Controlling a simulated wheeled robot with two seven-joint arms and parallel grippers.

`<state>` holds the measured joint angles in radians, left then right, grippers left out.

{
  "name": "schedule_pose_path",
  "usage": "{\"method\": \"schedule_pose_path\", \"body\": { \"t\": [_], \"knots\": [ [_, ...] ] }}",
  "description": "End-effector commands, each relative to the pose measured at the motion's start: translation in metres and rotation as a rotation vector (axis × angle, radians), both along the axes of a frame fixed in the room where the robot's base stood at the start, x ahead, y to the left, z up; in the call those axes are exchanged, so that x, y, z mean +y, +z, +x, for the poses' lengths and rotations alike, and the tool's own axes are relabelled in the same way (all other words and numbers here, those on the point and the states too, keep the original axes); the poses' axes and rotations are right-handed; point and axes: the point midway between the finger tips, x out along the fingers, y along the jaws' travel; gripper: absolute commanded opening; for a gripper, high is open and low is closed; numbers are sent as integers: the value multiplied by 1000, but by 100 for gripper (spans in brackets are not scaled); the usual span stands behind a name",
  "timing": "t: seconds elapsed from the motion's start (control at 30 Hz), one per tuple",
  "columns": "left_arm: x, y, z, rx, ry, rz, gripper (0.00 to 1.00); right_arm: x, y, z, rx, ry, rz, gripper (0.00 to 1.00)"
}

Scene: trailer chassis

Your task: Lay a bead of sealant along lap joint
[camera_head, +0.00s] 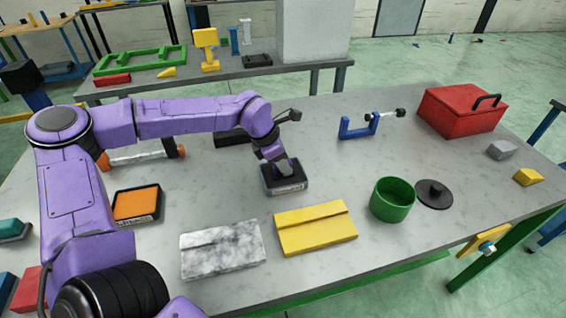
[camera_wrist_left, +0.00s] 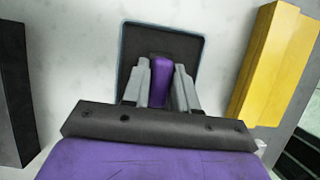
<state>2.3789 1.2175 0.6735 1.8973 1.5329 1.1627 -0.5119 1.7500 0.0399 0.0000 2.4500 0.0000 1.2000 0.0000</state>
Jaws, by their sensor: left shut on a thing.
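My left gripper (camera_head: 281,166) points down into a small dark open-topped tray (camera_head: 287,186) with a pale label on its front, near the table's middle. In the left wrist view its two grey fingers (camera_wrist_left: 162,78) are shut on a purple rounded piece (camera_wrist_left: 161,82) inside the tray (camera_wrist_left: 190,48). Whether the piece touches the tray floor cannot be told. A yellow stepped plate (camera_head: 316,229) lies just in front of the tray, with a raised seam like a lap joint. A grey marbled stepped plate (camera_head: 222,250) lies left of it. My right gripper is not in view.
A green cup (camera_head: 392,200) and a dark round lid (camera_head: 434,194) stand right of the yellow plate. A red box (camera_head: 460,111), a blue bracket (camera_head: 358,127) and an orange-filled tray (camera_head: 137,204) also stand on the table. Clear table lies behind the green cup.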

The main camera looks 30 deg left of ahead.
Motion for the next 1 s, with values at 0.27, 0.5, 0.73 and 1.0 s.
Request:
{"method": "schedule_pose_path", "body": {
  "t": [0.27, 0.5, 0.73, 1.0],
  "knots": [
    [0, -1, 0, 2, 1, 0, 3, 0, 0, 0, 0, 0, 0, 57],
    [0, 18, 0, 1, 0, 0, 3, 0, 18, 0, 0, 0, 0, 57],
    [0, 41, 0, 1, 1, 0, 3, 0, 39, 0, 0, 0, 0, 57],
    [0, 67, 0, 0, 1, 0, 3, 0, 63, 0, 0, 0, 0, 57]
  ]
}}
